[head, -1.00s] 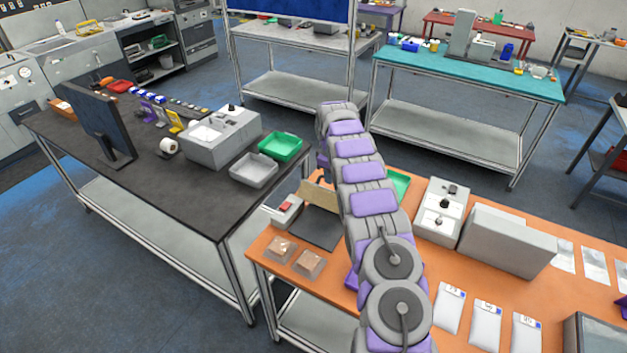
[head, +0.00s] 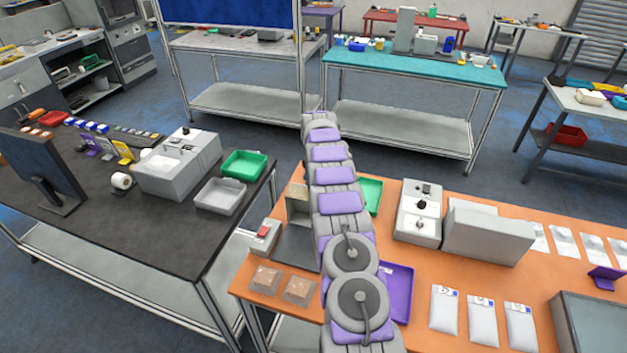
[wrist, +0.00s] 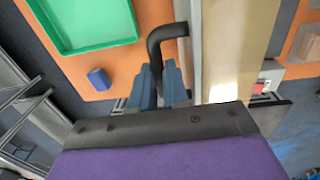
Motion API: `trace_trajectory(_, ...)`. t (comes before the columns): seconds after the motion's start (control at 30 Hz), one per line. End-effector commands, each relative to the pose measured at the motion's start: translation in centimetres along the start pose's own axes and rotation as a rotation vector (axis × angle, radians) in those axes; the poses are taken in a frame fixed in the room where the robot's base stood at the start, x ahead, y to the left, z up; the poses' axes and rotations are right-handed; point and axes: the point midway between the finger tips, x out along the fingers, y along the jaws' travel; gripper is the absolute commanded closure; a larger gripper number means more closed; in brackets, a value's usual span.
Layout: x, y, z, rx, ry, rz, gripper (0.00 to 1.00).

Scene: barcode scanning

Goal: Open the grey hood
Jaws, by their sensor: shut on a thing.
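My gripper (wrist: 160,84) is shut on a black bent handle (wrist: 166,36) in the wrist view. The handle runs to the edge of a pale grey and tan panel, which looks like the hood (wrist: 238,45). In the head view the hood (head: 298,208) stands raised at the back of a dark grey plate (head: 293,246) on the orange table. My arm covers its right side, and my gripper is hidden there.
A control box with a red button (head: 264,236) stands left of the plate, with two clear packs (head: 299,291) in front. A green tray (head: 373,192), a purple tray (head: 399,290) and a grey machine (head: 488,236) lie to the right. A black table (head: 110,215) stands left.

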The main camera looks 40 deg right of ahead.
Motion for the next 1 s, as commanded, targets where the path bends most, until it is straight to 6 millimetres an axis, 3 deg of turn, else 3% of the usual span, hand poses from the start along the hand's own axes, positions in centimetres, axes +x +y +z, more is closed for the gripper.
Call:
trace_trajectory(0.33, -0.44, 0.63, 0.0, -0.002, 0.005, 0.013, 1.0)
trace_trajectory(0.37, -0.46, 0.63, 0.0, -0.001, 0.005, 0.013, 0.84)
trace_trajectory(0.6, -0.27, 0.49, -0.06, -0.001, 0.003, 0.009, 0.61)
trace_trajectory(1.0, -0.74, 0.26, -0.22, -0.001, 0.001, 0.007, 0.6)
